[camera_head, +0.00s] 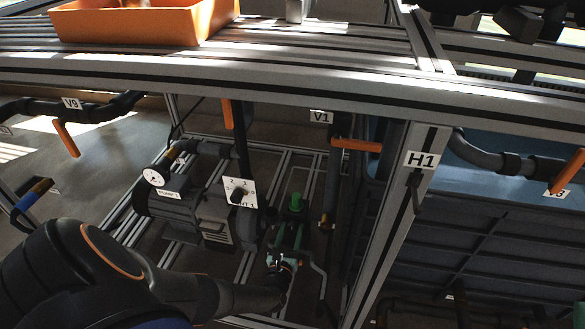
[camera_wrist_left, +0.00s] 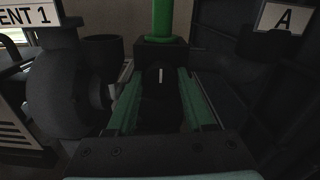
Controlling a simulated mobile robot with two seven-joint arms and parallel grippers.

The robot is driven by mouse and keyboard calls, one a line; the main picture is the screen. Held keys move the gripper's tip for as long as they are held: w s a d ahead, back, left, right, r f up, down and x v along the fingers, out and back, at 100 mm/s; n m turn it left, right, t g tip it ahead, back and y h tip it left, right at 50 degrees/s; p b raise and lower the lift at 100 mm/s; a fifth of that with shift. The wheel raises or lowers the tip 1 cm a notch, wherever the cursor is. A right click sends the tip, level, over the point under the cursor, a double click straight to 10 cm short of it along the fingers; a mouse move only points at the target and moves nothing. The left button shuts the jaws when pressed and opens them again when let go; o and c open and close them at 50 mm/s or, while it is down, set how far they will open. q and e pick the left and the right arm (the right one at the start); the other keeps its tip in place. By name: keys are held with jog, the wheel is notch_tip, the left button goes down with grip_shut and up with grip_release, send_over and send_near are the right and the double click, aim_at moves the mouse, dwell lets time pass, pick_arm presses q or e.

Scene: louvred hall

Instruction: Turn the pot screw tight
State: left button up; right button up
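The pot screw appears to be the small dark knob with a white line (camera_wrist_left: 160,76) on the front of a black block below a green cylinder (camera_wrist_left: 162,18). In the head view this green-topped part (camera_head: 296,201) stands to the right of the pump, under the bench. My left gripper (camera_head: 288,238) reaches in from below. In the left wrist view its two green fingers (camera_wrist_left: 160,92) stand apart, one on each side of the knob. Contact with the knob cannot be made out. In the head view the screw is hidden. My right gripper is not in view.
The grey pump (camera_head: 190,212) with a gauge (camera_head: 154,177) and a dial plate (camera_head: 240,192) stands left. Orange-handled valves hang near V1 (camera_head: 321,117) and V9 (camera_head: 72,103). A frame post marked H1 (camera_head: 420,160) stands right. An orange bin (camera_head: 130,24) is on the bench.

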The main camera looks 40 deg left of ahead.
pick_arm(q)
jog(key=o, duration=0.4)
jog(key=p+v, duration=0.2)
jog(key=v, duration=0.5)
jog(key=shift+r, duration=0.1)
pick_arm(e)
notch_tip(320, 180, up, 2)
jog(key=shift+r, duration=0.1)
